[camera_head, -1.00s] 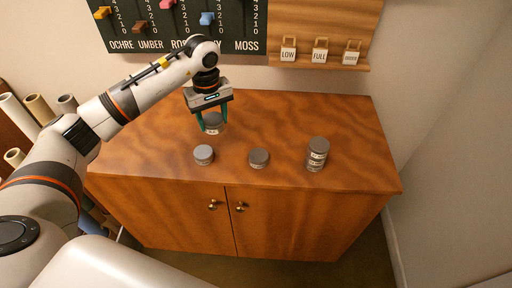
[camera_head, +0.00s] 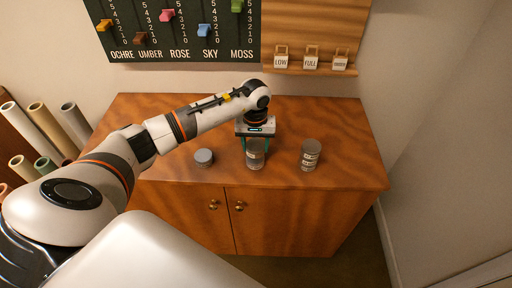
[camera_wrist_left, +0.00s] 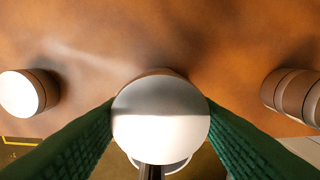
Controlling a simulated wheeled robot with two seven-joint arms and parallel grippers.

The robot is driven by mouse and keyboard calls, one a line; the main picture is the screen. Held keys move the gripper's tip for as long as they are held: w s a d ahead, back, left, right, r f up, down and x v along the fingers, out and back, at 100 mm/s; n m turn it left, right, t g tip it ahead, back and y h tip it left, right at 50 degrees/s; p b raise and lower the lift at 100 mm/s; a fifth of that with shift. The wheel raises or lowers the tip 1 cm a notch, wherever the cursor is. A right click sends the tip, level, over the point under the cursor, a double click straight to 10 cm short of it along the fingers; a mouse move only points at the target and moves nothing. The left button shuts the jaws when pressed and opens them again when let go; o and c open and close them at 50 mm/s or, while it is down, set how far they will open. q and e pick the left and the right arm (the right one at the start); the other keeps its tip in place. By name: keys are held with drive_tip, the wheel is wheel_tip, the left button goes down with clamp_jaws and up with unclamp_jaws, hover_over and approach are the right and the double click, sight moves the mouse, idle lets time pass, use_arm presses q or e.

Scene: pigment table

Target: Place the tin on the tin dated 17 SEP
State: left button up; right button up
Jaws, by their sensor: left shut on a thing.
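My left gripper (camera_head: 256,148) is shut on a grey-lidded tin (camera_wrist_left: 160,112), one green finger on each side of it. The held tin is upright, directly over the middle tin (camera_head: 255,164) on the cabinet top. They look lined up, but I cannot tell whether they touch. A single tin (camera_head: 204,157) stands to the left; it also shows in the wrist view (camera_wrist_left: 22,93). A stack of tins (camera_head: 310,156) stands to the right, also in the wrist view (camera_wrist_left: 293,95). The date labels are too small to read. My right gripper is not in view.
The wooden cabinet top (camera_head: 160,115) is clear behind the tins and at its right end. On the wall are a pigment board (camera_head: 180,30) with coloured sliders and a wooden rack with small tags (camera_head: 311,60). Paper rolls (camera_head: 50,125) stand at the left.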

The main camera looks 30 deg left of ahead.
use_arm(q)
wheel_tip(320, 180, down, 2)
drive_tip(key=shift+f, duration=0.4)
drive_tip(key=o, duration=1)
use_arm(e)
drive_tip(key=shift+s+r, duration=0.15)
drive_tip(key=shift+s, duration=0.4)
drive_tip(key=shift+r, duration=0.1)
